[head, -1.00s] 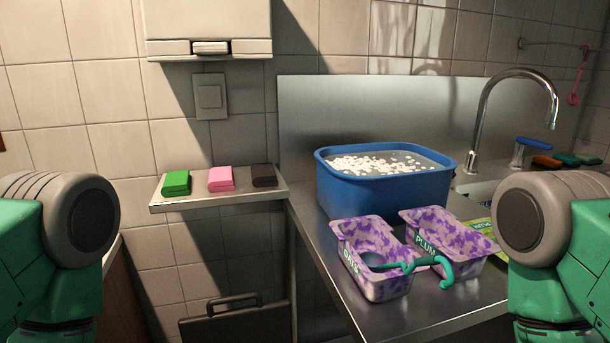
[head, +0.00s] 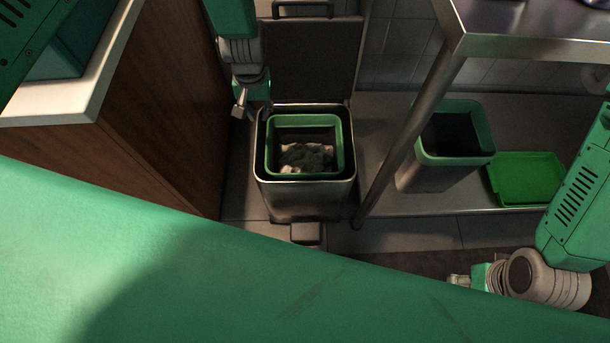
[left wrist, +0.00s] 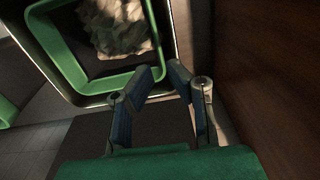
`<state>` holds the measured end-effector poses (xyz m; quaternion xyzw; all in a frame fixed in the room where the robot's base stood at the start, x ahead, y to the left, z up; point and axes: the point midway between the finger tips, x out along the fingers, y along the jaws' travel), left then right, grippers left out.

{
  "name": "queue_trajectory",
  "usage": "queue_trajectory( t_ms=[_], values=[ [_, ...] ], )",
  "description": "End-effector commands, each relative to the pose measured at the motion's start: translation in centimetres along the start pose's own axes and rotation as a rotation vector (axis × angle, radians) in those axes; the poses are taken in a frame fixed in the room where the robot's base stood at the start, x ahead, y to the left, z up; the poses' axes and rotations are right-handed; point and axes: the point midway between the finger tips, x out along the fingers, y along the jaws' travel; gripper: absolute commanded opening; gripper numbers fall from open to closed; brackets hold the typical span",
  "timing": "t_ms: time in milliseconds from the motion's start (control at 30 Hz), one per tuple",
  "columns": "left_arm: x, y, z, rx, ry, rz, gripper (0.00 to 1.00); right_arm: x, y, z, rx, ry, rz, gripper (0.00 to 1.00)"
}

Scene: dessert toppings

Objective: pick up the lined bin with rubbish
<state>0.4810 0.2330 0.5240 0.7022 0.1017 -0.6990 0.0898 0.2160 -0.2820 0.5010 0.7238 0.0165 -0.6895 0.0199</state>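The bin with rubbish shows in the head view as a green-rimmed inner bin (head: 338,150) inside a metal pedal bin (head: 305,202) whose lid (head: 312,62) stands open. Crumpled pale rubbish (head: 306,157) lies in it. The left wrist view shows the same green rim (left wrist: 78,84) and rubbish (left wrist: 117,27). My left gripper (head: 240,108) is at the bin's upper-left corner.
A second green-rimmed bin (head: 483,150) and a green tray (head: 527,180) sit under the steel table, right of the table leg (head: 412,125). A wooden cabinet (head: 165,120) stands close on the left. Floor shows in front of the pedal bin.

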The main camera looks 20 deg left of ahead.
Motion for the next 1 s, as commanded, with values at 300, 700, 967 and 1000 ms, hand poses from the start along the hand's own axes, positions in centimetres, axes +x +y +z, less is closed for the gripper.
queue_trajectory(
  t_ms=[300, 700, 967, 1000],
  values=[
    [4.5, 0.9, -0.6, -0.01, -0.011, 0.015, 0.14, 2.1, 0.0, 0.1, 0.0, 0.001, 0.0, 0.4],
    [8.6, 0.9, -0.5, -0.009, -0.007, 0.015, 0.14, 3.5, 0.0, 0.2, 0.0, 0.001, 0.0, 0.4],
    [12.1, 0.6, 0.2, -0.01, -0.01, 0.014, 0.14, 5.7, -0.1, 0.3, 0.0, 0.001, 0.0, 0.4],
    [12.7, 0.7, 0.2, -0.009, -0.009, 0.014, 0.14, 6.0, -0.1, 0.3, 0.0, 0.0, 0.0, 0.4]
  ],
)
